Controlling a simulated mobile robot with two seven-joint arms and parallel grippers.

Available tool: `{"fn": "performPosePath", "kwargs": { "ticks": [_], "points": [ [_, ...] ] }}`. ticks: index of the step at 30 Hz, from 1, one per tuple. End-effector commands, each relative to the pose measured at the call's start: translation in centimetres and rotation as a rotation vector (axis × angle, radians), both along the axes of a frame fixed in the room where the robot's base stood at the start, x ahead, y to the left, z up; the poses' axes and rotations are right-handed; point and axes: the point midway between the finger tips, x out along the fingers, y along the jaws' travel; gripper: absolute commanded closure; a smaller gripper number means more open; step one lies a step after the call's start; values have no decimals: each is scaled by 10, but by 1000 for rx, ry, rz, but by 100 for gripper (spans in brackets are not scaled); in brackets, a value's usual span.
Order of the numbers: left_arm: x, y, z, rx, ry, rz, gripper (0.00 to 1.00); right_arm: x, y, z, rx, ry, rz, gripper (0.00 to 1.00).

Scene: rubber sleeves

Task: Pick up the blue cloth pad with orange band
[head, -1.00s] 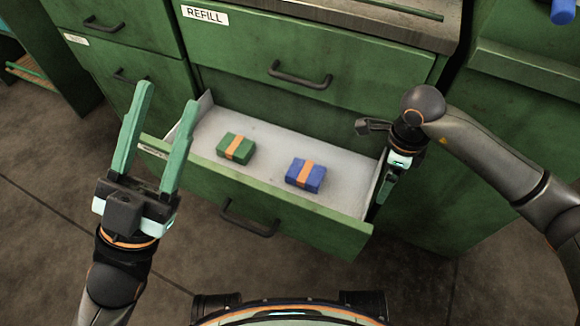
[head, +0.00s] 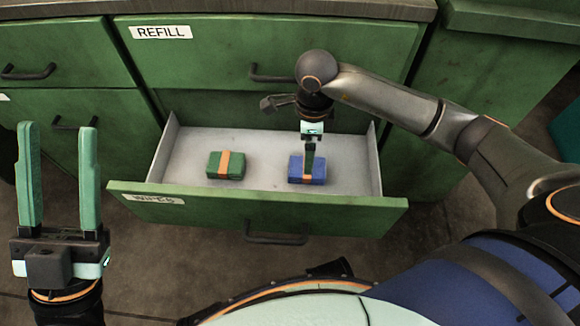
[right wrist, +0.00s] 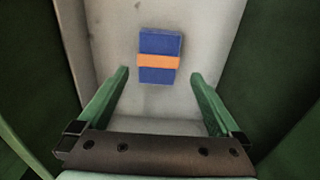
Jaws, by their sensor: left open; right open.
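The blue cloth pad with orange band (head: 318,171) lies on the light grey floor of the open drawer, right of centre. It also shows in the right wrist view (right wrist: 160,45), beyond the fingertips. My right gripper (head: 309,160) points down over the drawer and covers part of the pad in the head view. In the right wrist view its fingers (right wrist: 160,78) are spread apart with nothing between them, and the pad lies ahead of the gap. My left gripper (head: 57,128) is open and empty, raised left of the drawer.
A green pad with orange band (head: 226,165) lies in the same drawer (head: 265,140), left of the blue one. The drawer has thin grey side walls. Closed green drawers, one labelled REFILL (head: 161,32), stand behind.

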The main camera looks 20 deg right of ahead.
Motion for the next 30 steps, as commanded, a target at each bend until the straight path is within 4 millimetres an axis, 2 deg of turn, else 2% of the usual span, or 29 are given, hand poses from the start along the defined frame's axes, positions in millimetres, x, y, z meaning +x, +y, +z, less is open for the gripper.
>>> {"fn": "performPosePath", "kwargs": {
  "ticks": [4,14,22,30],
  "points": [
    [0,0,-1,-1,0,-1,50,0,0,-3,0,1,0,0],
    [0,-2,-16,1,8,-6,50,-2,-1,-33,0,1,-1,0],
    [1,-4,-37,17,12,1,50,-6,-3,-73,1,3,-1,0],
    [1,-5,-37,20,13,2,50,-5,-3,-75,0,-1,0,0]
  ]
}}
